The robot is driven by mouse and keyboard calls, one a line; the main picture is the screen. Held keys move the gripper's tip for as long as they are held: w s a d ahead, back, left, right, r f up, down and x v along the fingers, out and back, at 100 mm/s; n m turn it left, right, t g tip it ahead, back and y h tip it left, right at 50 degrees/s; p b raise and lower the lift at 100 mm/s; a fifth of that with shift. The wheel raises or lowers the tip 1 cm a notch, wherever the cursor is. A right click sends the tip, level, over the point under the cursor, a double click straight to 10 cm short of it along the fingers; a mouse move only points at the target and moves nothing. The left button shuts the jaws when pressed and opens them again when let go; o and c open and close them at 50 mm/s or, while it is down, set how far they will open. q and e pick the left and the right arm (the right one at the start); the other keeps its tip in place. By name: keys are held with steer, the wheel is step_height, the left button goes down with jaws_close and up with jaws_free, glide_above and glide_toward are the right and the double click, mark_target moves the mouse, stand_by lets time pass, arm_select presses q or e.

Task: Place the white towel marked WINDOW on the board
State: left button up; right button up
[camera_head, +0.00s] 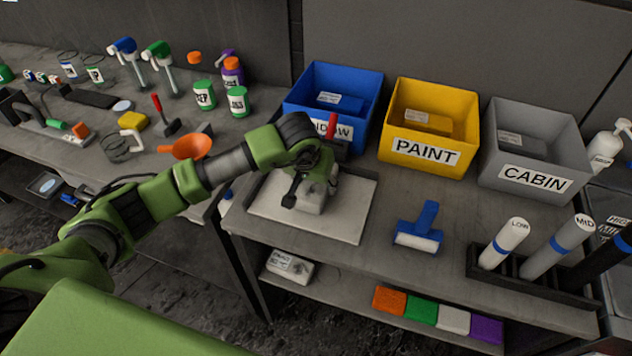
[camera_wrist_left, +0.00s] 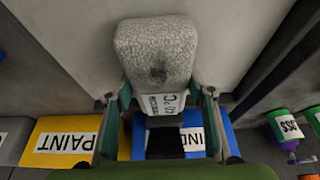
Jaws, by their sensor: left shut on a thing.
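The white towel (camera_head: 314,200) is a pale, rough-surfaced block, between the fingers of my left gripper (camera_head: 308,182). In the left wrist view the towel (camera_wrist_left: 155,50) has a dark smudge and a white label, partly hidden and not fully readable. The left gripper is shut on it. The white board (camera_head: 338,222) lies flat on the bench under the gripper and towel. I cannot tell whether the towel touches the board. My right gripper is not in view.
Behind the board stand blue (camera_head: 356,80), yellow PAINT (camera_head: 462,134) and grey CABIN (camera_head: 488,150) bins. A blue-handled roller (camera_head: 419,229) and a rack of tubes (camera_head: 535,283) lie to the right. Another labelled white towel (camera_head: 290,266) and coloured cloths (camera_head: 424,307) are on the lower shelf.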

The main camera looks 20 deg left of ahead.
arm_select(q)
steer(key=o, duration=1.2)
steer(key=shift+r, duration=0.1)
steer(key=b+v, duration=0.2)
steer(key=v, duration=1)
